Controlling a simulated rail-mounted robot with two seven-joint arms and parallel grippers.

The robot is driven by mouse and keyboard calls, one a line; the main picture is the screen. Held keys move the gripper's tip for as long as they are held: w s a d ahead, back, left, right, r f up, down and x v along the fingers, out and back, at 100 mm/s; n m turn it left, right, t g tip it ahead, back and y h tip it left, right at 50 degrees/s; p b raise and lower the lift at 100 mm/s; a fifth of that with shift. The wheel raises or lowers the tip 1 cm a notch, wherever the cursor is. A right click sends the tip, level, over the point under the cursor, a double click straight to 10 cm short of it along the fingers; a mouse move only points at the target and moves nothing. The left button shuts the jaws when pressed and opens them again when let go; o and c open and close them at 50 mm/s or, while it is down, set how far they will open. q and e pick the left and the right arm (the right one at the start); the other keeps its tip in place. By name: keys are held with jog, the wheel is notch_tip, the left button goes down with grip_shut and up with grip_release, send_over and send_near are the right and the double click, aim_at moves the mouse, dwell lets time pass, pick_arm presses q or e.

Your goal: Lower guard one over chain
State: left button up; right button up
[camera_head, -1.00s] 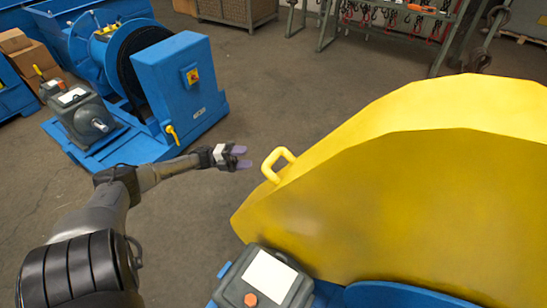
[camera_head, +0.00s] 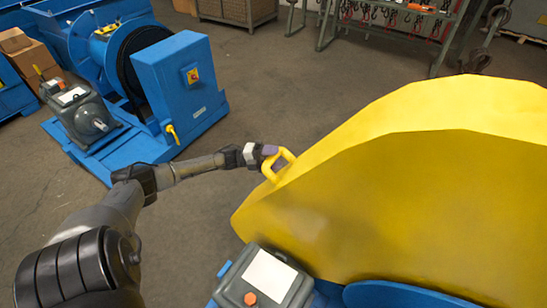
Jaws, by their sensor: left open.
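The big yellow guard (camera_head: 400,190) fills the right side of the head view, with its curved top edge running off the right edge. A yellow loop handle (camera_head: 288,156) sticks out of its left end. I cannot tell whether the fingers touch the handle. My right gripper is not in view.
A grey control box (camera_head: 265,279) with an orange button stands below the guard, beside blue machine parts (camera_head: 400,296). A blue winch machine (camera_head: 180,85) stands at the upper left. A rack with hanging hooks (camera_head: 395,20) is at the back. Open floor (camera_head: 290,90) lies between.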

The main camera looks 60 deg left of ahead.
pick_arm(q)
jog(key=shift+c, duration=0.4)
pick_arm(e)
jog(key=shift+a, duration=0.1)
pick_arm(q)
grip_shut()
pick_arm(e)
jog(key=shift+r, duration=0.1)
